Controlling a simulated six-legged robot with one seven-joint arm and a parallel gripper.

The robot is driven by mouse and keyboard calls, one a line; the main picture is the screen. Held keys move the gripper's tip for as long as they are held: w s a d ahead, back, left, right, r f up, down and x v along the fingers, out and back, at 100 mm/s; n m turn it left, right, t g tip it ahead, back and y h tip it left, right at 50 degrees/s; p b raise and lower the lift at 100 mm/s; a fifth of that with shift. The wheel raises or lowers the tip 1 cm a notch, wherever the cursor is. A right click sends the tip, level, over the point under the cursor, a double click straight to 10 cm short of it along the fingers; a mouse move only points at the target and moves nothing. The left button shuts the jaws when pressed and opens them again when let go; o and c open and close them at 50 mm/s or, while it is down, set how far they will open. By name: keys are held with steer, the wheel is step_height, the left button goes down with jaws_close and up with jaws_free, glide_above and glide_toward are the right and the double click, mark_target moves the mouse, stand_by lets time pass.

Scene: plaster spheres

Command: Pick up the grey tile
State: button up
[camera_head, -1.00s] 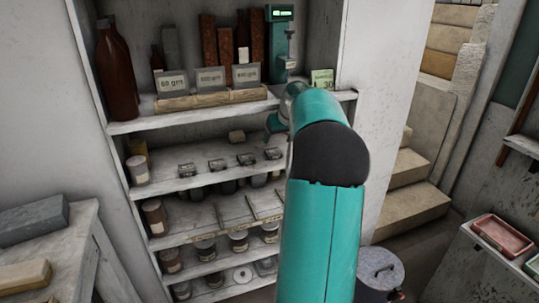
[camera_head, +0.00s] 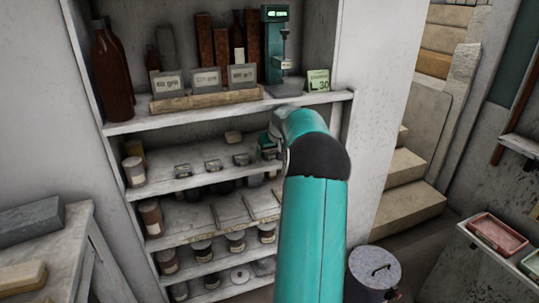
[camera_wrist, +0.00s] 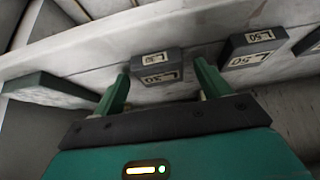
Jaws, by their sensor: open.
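Small dark grey tiles with pale labels lie in a row on the second shelf; in the head view one (camera_head: 213,165) is near the row's middle. In the wrist view a grey tile (camera_wrist: 157,63) lies ahead of and between my fingertips, apparently untouched. A second grey tile (camera_wrist: 250,48) lies to its right, with part of another at the right edge. My gripper (camera_wrist: 162,74) is open and empty. In the head view it (camera_head: 268,145) is at the row's right end, mostly hidden by my arm.
The upper shelf (camera_head: 170,119) is just above the row, holding bottles, grit blocks, a teal device (camera_head: 276,45) and a price card (camera_head: 318,80). Jars fill lower shelves. A greenish slab (camera_wrist: 50,88) is left of my fingers in the wrist view. A lidded bin (camera_head: 373,275) stands at lower right.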

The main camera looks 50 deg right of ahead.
steer(key=c, duration=1.1)
steer(key=shift+c, duration=0.2)
steer(key=shift+r, duration=0.1)
steer(key=shift+r, duration=0.55)
steer(key=shift+s+a+r, duration=0.1)
steer(key=shift+s+r, duration=0.05)
steer(key=shift+r, duration=0.05)
steer(key=s+a, duration=0.4)
steer(key=s, duration=0.3)
steer(key=s+a, duration=0.5)
steer(key=s, duration=0.3)
steer(key=shift+f, duration=0.1)
